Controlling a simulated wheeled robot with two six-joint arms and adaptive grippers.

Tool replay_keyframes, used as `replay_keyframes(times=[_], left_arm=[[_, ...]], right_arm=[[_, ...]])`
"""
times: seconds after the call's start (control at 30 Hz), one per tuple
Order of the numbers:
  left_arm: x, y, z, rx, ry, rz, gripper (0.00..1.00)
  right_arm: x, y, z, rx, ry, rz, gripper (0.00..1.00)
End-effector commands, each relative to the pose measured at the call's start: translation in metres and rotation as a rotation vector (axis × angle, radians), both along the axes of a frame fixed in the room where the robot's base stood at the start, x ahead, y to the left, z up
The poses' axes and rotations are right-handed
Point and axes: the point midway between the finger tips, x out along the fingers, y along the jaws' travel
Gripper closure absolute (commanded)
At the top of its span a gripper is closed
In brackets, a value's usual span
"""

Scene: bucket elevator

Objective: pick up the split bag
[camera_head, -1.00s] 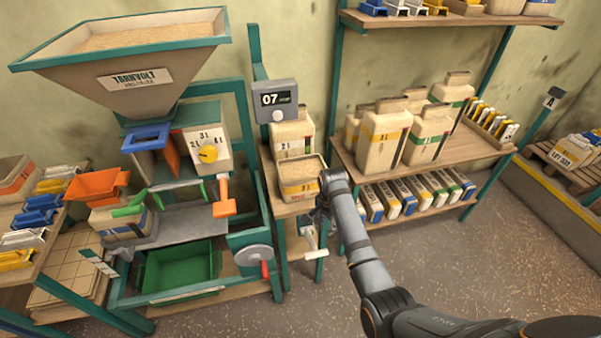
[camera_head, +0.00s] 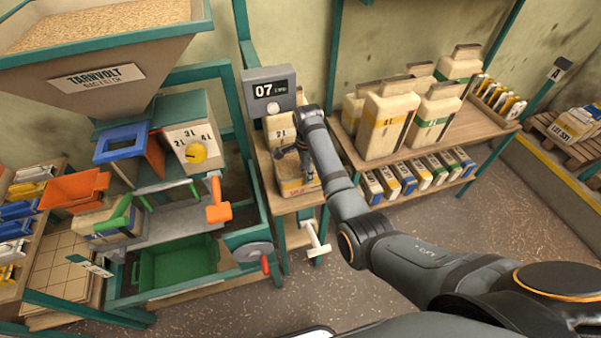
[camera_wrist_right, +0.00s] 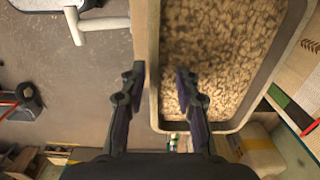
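An open-topped bag (camera_head: 297,188) with a yellow band stands on the wooden scale bench, partly hidden by my right arm. In the right wrist view its wide mouth shows a fill of pale grains (camera_wrist_right: 215,50). I cannot make out a split in its sides. My right gripper (camera_head: 290,152) is above this bag, pointing down. In the wrist view the right gripper (camera_wrist_right: 160,85) is open, with one finger on each side of the bag's left rim (camera_wrist_right: 151,60) and nothing visibly clamped. Contact with the rim cannot be told. My left gripper is not in view.
A scale display (camera_head: 270,92) reading 07 and another bag (camera_head: 280,130) stand behind. A hopper machine (camera_head: 125,80) with a green bin (camera_head: 178,262) is on the left. Shelves of full bags (camera_head: 388,122) are on the right. A white handle (camera_head: 315,240) juts below the bench.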

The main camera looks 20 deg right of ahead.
Motion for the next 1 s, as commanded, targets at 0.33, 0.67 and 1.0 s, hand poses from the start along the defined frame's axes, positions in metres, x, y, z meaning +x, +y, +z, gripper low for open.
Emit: replay_keyframes(times=[0.33,0.67,1.0], left_arm=[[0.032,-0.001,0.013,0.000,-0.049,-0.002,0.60],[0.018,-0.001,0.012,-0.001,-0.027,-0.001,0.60],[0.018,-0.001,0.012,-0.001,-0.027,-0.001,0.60]], right_arm=[[-0.004,0.002,-0.044,0.000,0.001,0.000,0.69],[-0.004,0.002,-0.052,0.000,-0.001,0.000,0.74],[-0.004,0.002,-0.052,0.000,-0.001,0.000,1.00]])
